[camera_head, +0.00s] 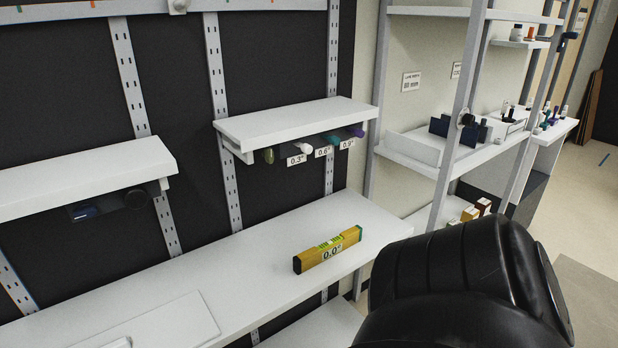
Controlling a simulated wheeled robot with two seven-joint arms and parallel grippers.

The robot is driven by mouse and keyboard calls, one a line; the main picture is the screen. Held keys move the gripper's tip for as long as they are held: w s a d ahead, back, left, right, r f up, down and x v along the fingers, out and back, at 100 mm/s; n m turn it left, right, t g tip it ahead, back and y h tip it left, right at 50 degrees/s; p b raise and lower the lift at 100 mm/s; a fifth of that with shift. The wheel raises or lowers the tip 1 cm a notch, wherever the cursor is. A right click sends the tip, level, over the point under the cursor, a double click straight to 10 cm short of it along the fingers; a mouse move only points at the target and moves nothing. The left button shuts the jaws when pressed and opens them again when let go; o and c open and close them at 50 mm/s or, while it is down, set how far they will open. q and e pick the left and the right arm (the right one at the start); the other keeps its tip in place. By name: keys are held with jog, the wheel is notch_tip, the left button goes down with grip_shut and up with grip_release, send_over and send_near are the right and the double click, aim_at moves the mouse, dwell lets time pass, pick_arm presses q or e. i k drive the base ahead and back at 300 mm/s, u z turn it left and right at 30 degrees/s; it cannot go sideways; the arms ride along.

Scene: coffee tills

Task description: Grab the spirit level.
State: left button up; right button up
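The spirit level (312,258) is a short yellow bar with a green vial window on top and a "0.0°" label on its front side. It lies on the long white shelf (250,268), near the shelf's right end. Nothing touches it. A black rounded part of my own arm fills the lower right of the head view, to the right of the level. Neither of my grippers shows in this view.
Above the level, a short white shelf (300,122) has several coloured items under it with angle labels. Another white shelf (70,180) is at the left. A flat white panel (160,325) lies front left. A grey rack (460,120) with boxes stands right.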

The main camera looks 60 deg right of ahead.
aim_at(308, 259)
jog(key=z, duration=1.7)
jog(key=k, duration=1.2)
jog(key=z, duration=0.4)
jog(key=i, duration=1.45)
jog(key=u, duration=0.25)
